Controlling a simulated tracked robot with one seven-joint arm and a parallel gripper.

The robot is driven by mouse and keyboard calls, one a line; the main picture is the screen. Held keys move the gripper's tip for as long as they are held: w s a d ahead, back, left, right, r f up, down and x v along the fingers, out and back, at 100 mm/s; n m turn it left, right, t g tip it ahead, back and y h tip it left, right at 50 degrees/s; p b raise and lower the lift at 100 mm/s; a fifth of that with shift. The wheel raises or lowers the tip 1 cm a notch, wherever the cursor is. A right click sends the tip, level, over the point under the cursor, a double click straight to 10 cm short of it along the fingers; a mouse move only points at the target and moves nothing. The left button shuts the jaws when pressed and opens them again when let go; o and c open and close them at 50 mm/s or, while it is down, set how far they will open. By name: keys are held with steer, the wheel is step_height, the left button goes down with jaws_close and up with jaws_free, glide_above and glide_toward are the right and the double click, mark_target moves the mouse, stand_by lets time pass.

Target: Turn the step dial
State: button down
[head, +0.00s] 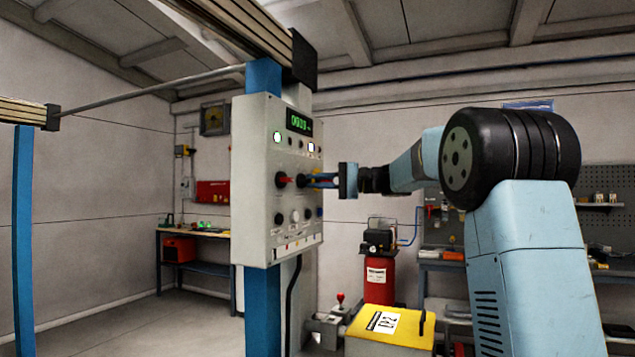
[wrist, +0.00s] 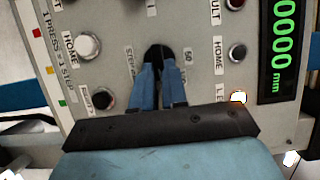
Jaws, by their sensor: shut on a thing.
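The step dial (wrist: 154,52) is a black knob on the pale grey control panel (wrist: 112,88), with a label reading STEP and a 50 mark beside it. My gripper (wrist: 157,70) has both blue fingers closed on its sides, and they hide part of it. In the head view the dial (head: 301,180) sits mid-panel, and my gripper (head: 312,180) reaches it from the right. The dial's pointer position cannot be told.
A green digital display (wrist: 284,45) in mm is on the panel. A white HOME button (wrist: 88,46) and other buttons lie close around the dial. A red-handled switch (head: 284,180) is just left of it. A yellow box (head: 397,322) stands below.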

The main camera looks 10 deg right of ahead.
steer(key=shift+f, duration=0.2)
stand_by(0.3)
steer(key=c, duration=1.4)
jaws_free()
steer(key=shift+w, duration=0.15)
steer(key=shift+o, duration=1.2)
steer(key=shift+d+r, duration=0.1)
steer(key=s+d, duration=0.2)
steer(key=d, duration=1.1)
steer(key=shift+s+d, duration=0.2)
steer(key=shift+s, duration=0.15)
steer(key=shift+a, duration=0.1)
